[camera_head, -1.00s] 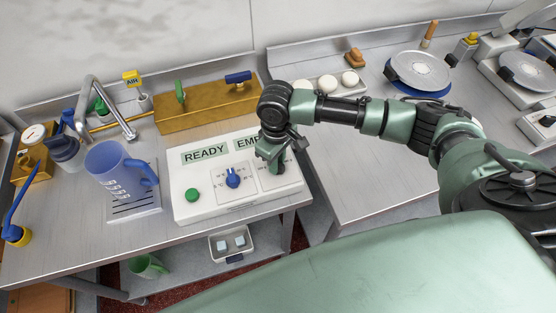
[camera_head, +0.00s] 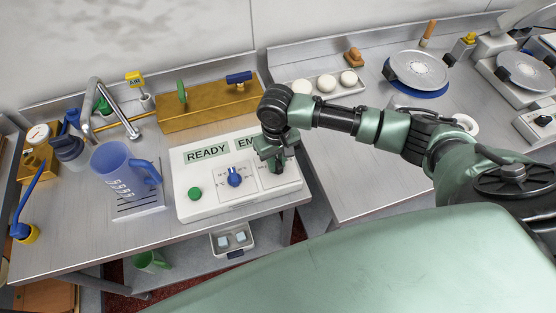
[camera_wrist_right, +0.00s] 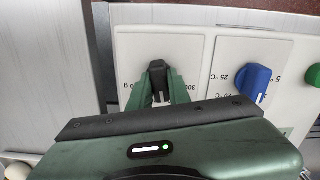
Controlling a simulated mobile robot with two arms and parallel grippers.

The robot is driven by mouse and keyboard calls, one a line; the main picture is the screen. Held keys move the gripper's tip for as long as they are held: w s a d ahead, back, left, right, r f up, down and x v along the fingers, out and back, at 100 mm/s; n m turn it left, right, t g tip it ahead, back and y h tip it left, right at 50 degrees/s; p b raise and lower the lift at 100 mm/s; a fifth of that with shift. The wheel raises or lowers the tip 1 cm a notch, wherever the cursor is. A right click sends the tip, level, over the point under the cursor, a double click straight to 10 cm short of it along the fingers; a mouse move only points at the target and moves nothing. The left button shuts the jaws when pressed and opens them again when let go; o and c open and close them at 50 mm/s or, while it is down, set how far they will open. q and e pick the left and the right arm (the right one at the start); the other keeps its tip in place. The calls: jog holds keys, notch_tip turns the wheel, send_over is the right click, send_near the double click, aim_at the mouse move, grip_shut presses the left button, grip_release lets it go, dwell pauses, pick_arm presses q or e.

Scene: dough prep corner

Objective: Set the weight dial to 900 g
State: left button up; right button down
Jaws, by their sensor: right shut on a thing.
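The white control panel (camera_head: 220,205) sits on the steel counter. The weight dial is a black knob (camera_wrist_right: 158,72) on a light plate at the panel's right side. My right gripper (camera_wrist_right: 161,84) is shut on this knob, with one green finger on each side. Parts of the labels "300" and "0 g" show beside the fingers. The pointer and the 900 g mark cannot be made out. In the head view my right gripper (camera_head: 276,163) comes down over the panel's right part and largely hides the dial. My left gripper is in neither view.
A blue temperature dial (camera_head: 234,178) and a green button (camera_head: 194,194) are left of the weight dial. The display (camera_head: 207,152) reads READY; the one beside it is partly covered by my arm. A blue jug (camera_head: 122,170) stands on the drip tray (camera_head: 140,208).

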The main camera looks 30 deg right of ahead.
jog(key=shift+f+m, duration=0.1)
jog(key=shift+m, duration=0.9)
jog(key=shift+s, duration=0.1)
jog(key=m, duration=0.2)
jog(key=shift+m, duration=0.7)
jog(key=m, duration=0.3)
jog(key=c, duration=1.3)
grip_release()
jog(key=shift+o, duration=0.3)
